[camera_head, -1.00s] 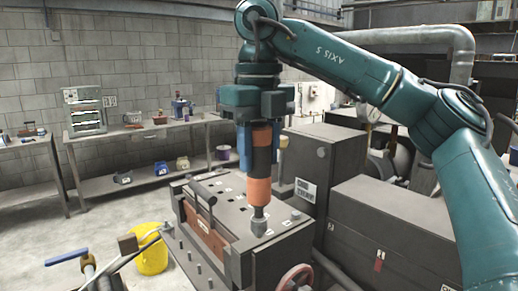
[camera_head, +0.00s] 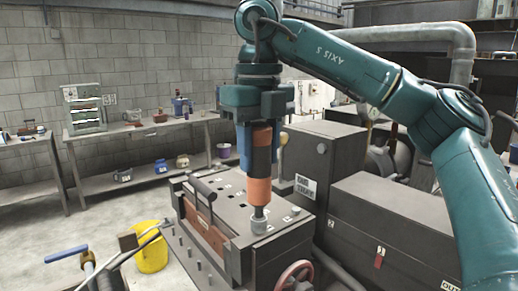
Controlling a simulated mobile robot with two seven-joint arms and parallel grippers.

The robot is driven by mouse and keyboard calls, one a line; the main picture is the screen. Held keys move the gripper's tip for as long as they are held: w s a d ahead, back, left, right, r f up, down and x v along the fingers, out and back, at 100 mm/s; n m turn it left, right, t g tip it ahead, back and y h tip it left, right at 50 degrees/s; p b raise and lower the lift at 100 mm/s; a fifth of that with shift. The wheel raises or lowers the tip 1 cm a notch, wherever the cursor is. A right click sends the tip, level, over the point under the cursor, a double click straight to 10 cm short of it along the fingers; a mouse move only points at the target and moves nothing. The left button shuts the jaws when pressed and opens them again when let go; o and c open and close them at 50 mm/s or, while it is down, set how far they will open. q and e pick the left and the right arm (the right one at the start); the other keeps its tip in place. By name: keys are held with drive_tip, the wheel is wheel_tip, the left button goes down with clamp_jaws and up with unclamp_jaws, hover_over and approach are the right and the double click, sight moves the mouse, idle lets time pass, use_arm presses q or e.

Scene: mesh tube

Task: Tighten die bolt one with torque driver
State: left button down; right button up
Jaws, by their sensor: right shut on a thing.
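My right gripper (camera_head: 260,148) points straight down with its blue fingers shut on the torque driver (camera_head: 258,188). The driver is orange and black and stands upright. Its dark lower end sits over a grey round bolt head (camera_head: 260,224) on top of the dark die block (camera_head: 238,225). The two appear to touch, but I cannot tell how deeply the driver is seated. The die has numbered labels, several smaller bolt heads and a black bar handle (camera_head: 201,188) on its left side. My left gripper is not in view.
A grey cabinet (camera_head: 365,222) stands close on the right of the die. A red handwheel (camera_head: 295,275) is at the front. A yellow bucket (camera_head: 151,250) is on the floor at left. A blue-handled valve (camera_head: 66,254) is at the lower left. A workbench (camera_head: 150,126) lines the back wall.

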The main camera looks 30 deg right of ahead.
drive_tip(key=shift+f+p, duration=0.35)
drive_tip(key=shift+f, duration=0.15)
idle(1.8)
